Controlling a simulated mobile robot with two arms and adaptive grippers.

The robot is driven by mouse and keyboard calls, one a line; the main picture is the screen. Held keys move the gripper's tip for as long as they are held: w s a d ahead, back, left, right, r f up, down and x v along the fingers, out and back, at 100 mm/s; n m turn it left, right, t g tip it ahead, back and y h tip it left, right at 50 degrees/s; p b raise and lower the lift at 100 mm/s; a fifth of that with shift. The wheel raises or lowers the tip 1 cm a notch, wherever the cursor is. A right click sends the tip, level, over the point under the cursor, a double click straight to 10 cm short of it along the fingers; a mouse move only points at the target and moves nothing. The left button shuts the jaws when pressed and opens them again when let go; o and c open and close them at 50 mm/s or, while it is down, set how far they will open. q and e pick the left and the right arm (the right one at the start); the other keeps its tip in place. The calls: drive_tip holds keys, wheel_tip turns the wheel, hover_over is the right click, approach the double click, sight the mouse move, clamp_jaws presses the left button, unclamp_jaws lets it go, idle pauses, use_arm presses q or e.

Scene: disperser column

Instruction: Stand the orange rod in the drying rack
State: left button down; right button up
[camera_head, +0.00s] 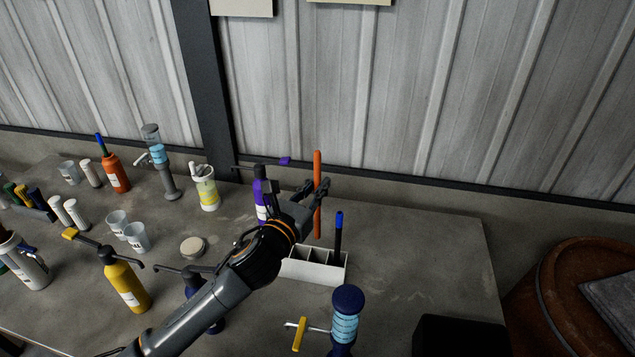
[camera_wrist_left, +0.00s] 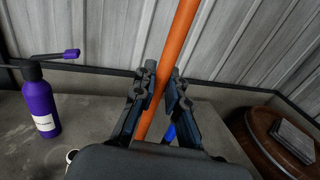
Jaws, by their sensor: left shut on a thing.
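The orange rod (camera_head: 317,195) is upright in the head view, with my left gripper (camera_head: 318,188) shut on it. In the left wrist view the rod (camera_wrist_left: 180,45) passes between the fingers of my left gripper (camera_wrist_left: 158,88). The white drying rack (camera_head: 318,271) stands on the table below and has several compartments. A blue and black rod (camera_head: 338,238) stands in its right end. The orange rod's lower end shows just above the rack's rear; I cannot tell whether it is inside a compartment. My arm covers the rack's left part. My right gripper is not in view.
A purple bottle (camera_head: 261,196) stands just left of the gripper. A dark blue dispenser column (camera_head: 346,318) with a yellow-handled tap is in front of the rack. Yellow bottle (camera_head: 127,285) and cups (camera_head: 137,237) are at left. The table right of the rack is clear.

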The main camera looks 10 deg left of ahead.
sight(317, 230)
use_arm(q)
drive_tip(key=shift+d+f+b, duration=0.15)
drive_tip(key=shift+f+b, duration=3.3)
drive_tip(key=shift+f, duration=0.5)
drive_tip(key=shift+f+b, duration=0.9)
drive_tip(key=shift+f, duration=0.45)
drive_tip(key=shift+f+b, duration=0.65)
drive_tip(key=shift+f, duration=0.3)
drive_tip(key=c, duration=1.3)
unclamp_jaws()
